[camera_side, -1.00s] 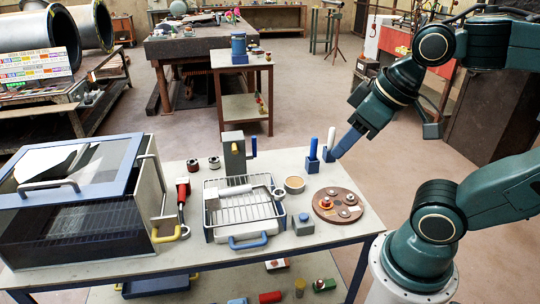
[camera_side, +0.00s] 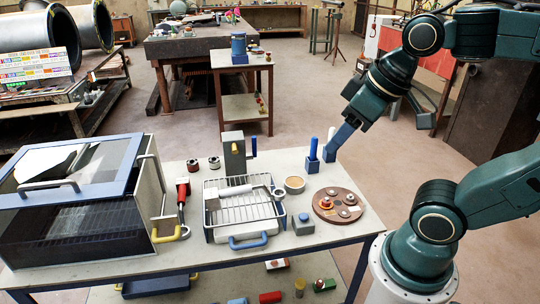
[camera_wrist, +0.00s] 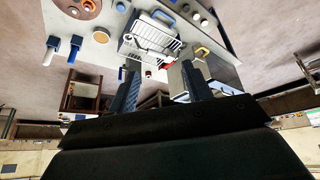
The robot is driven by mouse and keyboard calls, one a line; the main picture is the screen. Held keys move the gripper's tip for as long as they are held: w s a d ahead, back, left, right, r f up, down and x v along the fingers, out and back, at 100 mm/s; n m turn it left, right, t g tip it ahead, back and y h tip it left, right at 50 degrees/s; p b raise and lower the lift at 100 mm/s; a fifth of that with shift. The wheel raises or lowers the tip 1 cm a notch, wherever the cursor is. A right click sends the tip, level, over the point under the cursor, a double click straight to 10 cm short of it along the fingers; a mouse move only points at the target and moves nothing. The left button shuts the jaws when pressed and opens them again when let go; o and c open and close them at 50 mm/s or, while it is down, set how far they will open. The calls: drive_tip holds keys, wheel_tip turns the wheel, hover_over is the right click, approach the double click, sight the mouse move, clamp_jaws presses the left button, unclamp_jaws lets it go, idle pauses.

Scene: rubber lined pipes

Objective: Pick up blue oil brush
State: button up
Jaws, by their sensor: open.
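The blue oil brush (camera_side: 313,149) stands upright, handle up, in a small blue holder (camera_side: 312,165) at the far edge of the table. It also shows in the wrist view (camera_wrist: 72,54), at the upper left. A white-handled brush (camera_side: 331,135) stands just right of it in its own blue holder. My gripper (camera_side: 333,145) is open and empty, pointing down and left. In the side view it overlaps the white brush's place; the depth gap cannot be told. In the wrist view the fingers (camera_wrist: 159,72) are spread, with both brushes left of them.
A glass-lidded box (camera_side: 80,205) fills the table's left end.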

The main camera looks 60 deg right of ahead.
drive_tip(key=w+d+r+n+g, duration=0.1)
drive_tip(key=w+d+r+n, duration=0.15)
drive_tip(key=w, duration=0.25)
drive_tip(key=w+d+r+n+g, duration=0.1)
drive_tip(key=w+d, duration=0.3)
drive_tip(key=w, duration=0.2)
drive_tip(key=n+g, duration=0.3)
drive_tip(key=n, duration=0.6)
hover_over(315, 137)
wheel_tip(315, 137, down, 22)
drive_tip(key=shift+s, duration=0.1)
drive_tip(key=shift+f, duration=4.25)
